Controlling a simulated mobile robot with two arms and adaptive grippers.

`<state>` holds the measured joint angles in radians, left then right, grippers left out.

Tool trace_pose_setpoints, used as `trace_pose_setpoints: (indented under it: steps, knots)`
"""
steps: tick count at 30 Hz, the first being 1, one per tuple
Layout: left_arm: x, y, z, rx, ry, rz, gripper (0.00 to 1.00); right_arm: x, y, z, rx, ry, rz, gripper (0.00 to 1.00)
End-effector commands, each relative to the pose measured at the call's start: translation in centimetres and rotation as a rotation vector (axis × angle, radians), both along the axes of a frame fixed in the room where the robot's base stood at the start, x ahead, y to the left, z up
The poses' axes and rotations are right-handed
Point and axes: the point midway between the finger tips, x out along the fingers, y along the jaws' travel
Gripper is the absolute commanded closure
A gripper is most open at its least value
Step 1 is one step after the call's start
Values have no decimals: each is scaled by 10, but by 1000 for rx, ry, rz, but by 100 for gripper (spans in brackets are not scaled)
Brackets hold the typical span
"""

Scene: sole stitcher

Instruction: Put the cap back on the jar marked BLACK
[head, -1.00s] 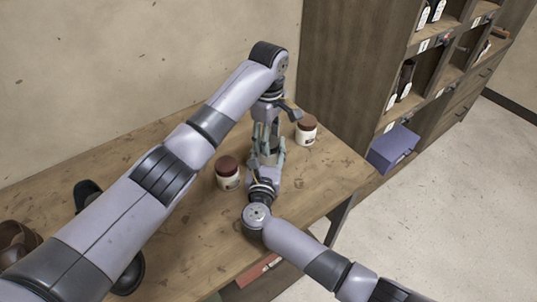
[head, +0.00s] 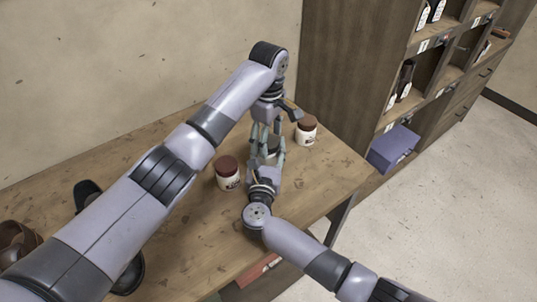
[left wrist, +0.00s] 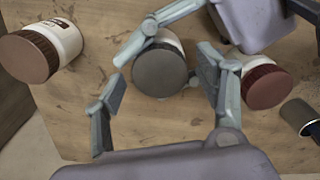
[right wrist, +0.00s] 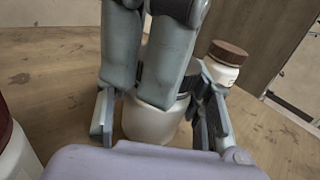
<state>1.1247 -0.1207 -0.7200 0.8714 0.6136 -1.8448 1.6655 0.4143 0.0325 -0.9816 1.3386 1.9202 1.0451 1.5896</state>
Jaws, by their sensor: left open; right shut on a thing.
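A white jar with a dark grey-black cap (left wrist: 160,70) stands on the table between my grippers; the cap appears to sit on top of it. Its white body (right wrist: 150,122) shows in the right wrist view, and its label is not readable. My right gripper (right wrist: 160,118) is closed on the jar's body from the front. My left gripper (left wrist: 165,95) points down from above, open, with its fingers on either side of the cap, apart from it in the left wrist view.
A jar with a reddish cap (head: 228,173) stands left of the grippers and one with a brown cap (head: 306,131) stands right. Brown and black shoes are at the table's left (head: 88,193). A shelf cabinet (head: 350,80) with a blue box (head: 393,149) is at the right.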

Motion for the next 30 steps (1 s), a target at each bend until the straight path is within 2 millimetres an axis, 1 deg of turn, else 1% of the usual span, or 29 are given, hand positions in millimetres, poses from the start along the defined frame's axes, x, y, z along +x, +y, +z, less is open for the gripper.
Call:
trace_pose_setpoints:
  steps: [5, 12, 15, 22, 24, 30]
  knots:
    - [0, 0, 5, -1, -1, 0, 34, 0, 0, 0, 0, 1, 0, 100]
    - [0, -1, 36, 0, -2, -1, 34, 0, 0, 0, 0, 1, 0, 100]
    - [0, -1, 44, -1, -2, -1, 34, 0, 0, 0, 0, 1, 0, 100]
    - [0, 0, 45, 0, 0, 0, 34, 0, 0, 0, 0, 1, 0, 100]
    - [0, 0, 48, 0, -1, 0, 38, 0, 0, 0, 0, 1, 0, 100]
    - [1, 0, 76, 3, -5, 0, 38, 0, 0, 0, 0, 1, 0, 100]
